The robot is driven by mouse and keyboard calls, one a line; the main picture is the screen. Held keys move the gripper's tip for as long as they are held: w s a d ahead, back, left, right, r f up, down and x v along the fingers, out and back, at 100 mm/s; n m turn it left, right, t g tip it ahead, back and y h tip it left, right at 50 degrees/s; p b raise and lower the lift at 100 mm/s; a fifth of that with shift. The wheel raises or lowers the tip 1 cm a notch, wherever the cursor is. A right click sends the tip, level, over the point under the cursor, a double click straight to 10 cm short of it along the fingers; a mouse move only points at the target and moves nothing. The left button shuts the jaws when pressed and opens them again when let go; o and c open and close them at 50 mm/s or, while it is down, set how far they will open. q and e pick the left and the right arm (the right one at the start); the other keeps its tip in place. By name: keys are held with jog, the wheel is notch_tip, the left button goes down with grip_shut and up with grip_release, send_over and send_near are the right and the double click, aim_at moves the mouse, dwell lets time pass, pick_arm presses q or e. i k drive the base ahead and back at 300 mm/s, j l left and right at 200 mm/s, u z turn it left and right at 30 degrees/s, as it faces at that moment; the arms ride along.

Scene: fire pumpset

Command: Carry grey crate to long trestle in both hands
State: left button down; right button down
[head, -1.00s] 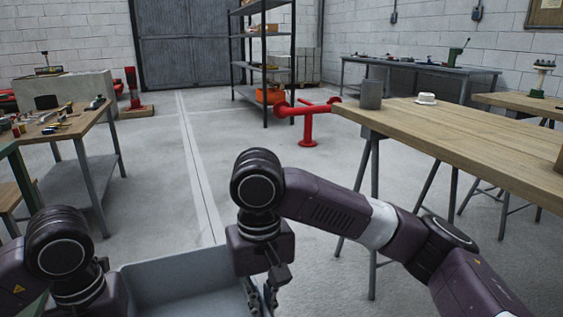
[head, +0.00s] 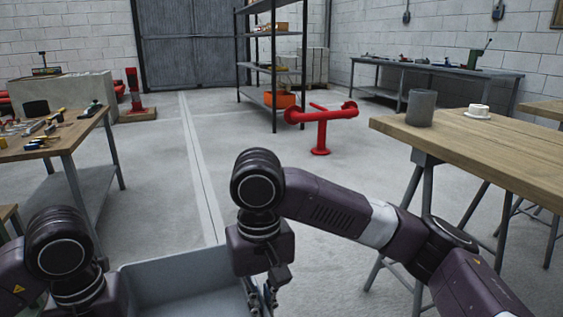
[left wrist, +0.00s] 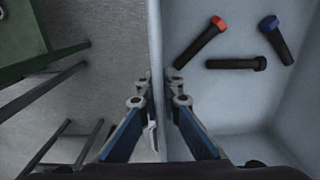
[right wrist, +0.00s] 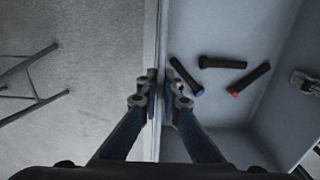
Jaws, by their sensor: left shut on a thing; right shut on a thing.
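The grey crate (head: 180,278) hangs in front of me at the bottom of the head view, held between my two arms. My left gripper (left wrist: 160,90) is shut on one side wall of the crate. My right gripper (right wrist: 160,88) is shut on the opposite wall; it also shows in the head view (head: 265,296). Dark bolts lie inside the crate, with a red-headed bolt (left wrist: 203,42) and a blue-headed bolt (left wrist: 278,40) among them. A wooden-topped trestle table (head: 480,150) stands to the right; I cannot tell if it is the long trestle.
A grey cup (head: 421,107) and a white item (head: 479,111) stand on the right table. A tool table (head: 70,135) is at left. A red pipe stand (head: 320,130) and a shelf rack (head: 272,60) are ahead.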

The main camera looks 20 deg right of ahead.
aim_at(541, 156)
jog(key=i+u, duration=0.15)
jog(key=i, duration=1.35)
jog(key=z, duration=3.15)
